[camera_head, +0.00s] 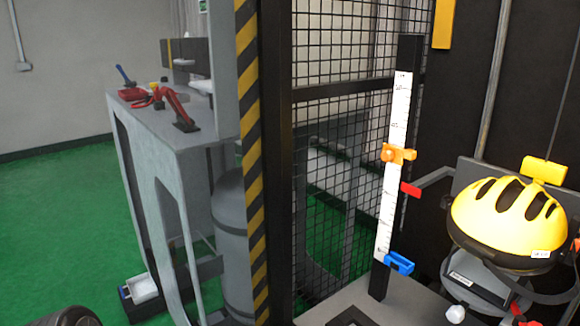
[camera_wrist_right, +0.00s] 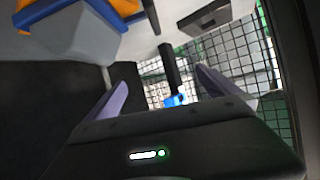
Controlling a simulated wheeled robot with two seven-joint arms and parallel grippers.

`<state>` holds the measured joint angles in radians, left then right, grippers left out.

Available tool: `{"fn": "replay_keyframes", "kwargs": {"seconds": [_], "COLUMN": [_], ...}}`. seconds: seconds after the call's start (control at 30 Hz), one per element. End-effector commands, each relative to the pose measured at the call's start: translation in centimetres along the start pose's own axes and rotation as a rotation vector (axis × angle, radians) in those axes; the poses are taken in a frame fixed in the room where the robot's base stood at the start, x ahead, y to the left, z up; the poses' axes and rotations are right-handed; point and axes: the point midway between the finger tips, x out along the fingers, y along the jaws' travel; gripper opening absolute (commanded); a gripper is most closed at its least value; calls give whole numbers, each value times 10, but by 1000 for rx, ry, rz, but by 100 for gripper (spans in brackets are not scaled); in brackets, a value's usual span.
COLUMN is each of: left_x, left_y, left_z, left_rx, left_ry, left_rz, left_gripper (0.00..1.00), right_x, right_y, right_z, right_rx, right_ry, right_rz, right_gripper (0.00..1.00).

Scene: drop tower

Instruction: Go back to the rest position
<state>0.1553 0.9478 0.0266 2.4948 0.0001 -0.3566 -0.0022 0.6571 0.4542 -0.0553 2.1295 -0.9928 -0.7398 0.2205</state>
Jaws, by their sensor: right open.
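My right gripper (camera_wrist_right: 160,78) shows in the right wrist view with its two pale purple fingers spread apart and nothing between them. Past the fingers are wire mesh, a dark post and a small blue piece (camera_wrist_right: 176,100). The right gripper does not show in the head view. My left gripper is in neither view. In the head view a yellow helmet (camera_head: 508,212) sits on a grey support at the right, inside the drop tower. A white scale (camera_head: 391,165) on a dark post carries an orange clamp (camera_head: 398,154), a red marker (camera_head: 411,190) and a blue marker (camera_head: 399,263).
A black-and-yellow striped post (camera_head: 252,180) and mesh panel (camera_head: 340,60) stand left of the tower. Further left is a grey bench (camera_head: 170,150) with a red tool (camera_head: 172,105) on top. Green floor (camera_head: 50,220) is open at the far left.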

Motion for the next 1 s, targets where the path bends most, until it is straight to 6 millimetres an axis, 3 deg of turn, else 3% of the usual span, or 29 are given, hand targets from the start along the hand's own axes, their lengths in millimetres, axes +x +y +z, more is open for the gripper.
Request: {"fn": "replay_keyframes", "kwargs": {"seconds": [0.03, 0.17, 0.37, 0.47, 0.57, 0.7, 0.83, 0.9, 1.0], "left_x": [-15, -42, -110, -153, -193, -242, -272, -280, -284], "left_y": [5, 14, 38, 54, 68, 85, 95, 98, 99], "left_z": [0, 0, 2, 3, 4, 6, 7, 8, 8], "left_rx": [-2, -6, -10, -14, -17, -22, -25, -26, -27], "left_ry": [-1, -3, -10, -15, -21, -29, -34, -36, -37], "left_rz": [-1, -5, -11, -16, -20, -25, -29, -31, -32], "left_gripper": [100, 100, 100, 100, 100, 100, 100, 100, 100], "right_x": [-2, -3, -24, -53, -94, -166, -224, -245, -262], "right_y": [-12, -42, -124, -180, -233, -295, -330, -340, -347], "right_z": [-9, -8, -3, 6, 19, 34, 44, 48, 53], "right_rx": [16, 77, 205, 272, 324, 366, 382, 385, 387], "right_ry": [-15, -78, -269, -419, -585, -819, -984, -1042, -1089], "right_rz": [-11, -25, -63, -85, -101, -112, -106, -102, -96], "right_gripper": [100, 100, 100, 100, 100, 100, 100, 100, 100]}}
